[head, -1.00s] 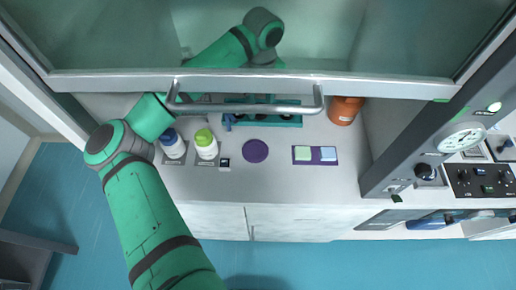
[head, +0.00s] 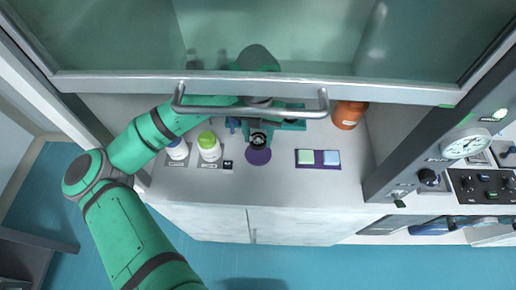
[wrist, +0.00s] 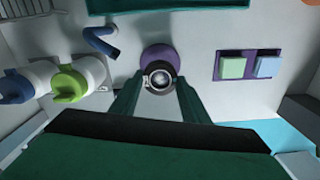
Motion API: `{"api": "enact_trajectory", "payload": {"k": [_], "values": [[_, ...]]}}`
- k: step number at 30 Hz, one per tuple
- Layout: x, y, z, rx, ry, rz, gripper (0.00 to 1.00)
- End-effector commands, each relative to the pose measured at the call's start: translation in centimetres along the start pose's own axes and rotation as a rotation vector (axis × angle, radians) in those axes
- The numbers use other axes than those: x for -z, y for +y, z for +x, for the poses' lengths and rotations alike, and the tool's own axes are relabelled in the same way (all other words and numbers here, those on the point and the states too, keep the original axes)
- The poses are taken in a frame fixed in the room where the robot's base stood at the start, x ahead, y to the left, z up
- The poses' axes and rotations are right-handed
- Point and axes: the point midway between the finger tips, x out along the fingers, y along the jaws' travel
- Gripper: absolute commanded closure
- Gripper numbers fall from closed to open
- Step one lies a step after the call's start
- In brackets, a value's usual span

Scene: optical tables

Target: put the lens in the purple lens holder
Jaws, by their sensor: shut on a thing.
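The lens (head: 258,139) is a small dark-rimmed round piece with pale glass in the middle; it also shows in the wrist view (wrist: 160,77). My gripper (wrist: 159,88) is shut on it, one green finger on each side. The only purple round thing is a flat disc (head: 258,157) on the worktop, which also shows in the wrist view (wrist: 159,52). The lens overlaps the disc's near part in the wrist view and its far edge in the head view. Its height over the disc is hard to tell.
A teal rack (head: 292,125) stands behind, partly hidden by my arm. White bottles with blue (head: 178,149) and green (head: 209,146) caps stand left. A purple tray (head: 318,165) with two pale blocks lies right. An orange jar (head: 347,114) stands back right. A glass sash with a handle (head: 300,112) hangs above.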

Motion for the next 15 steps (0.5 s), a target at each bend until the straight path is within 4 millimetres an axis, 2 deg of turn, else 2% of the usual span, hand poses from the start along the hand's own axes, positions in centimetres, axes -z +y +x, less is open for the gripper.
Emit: {"api": "enact_trajectory", "payload": {"k": [3, 11, 15], "values": [[0.0, 0.0, 1.8, 0.0, 0.001, -0.002, 0.81], [0.0, 0.0, 3.6, 0.0, 0.0, -0.003, 0.81], [0.0, 0.0, 5.5, 0.0, 0.001, -0.003, 0.81]]}}
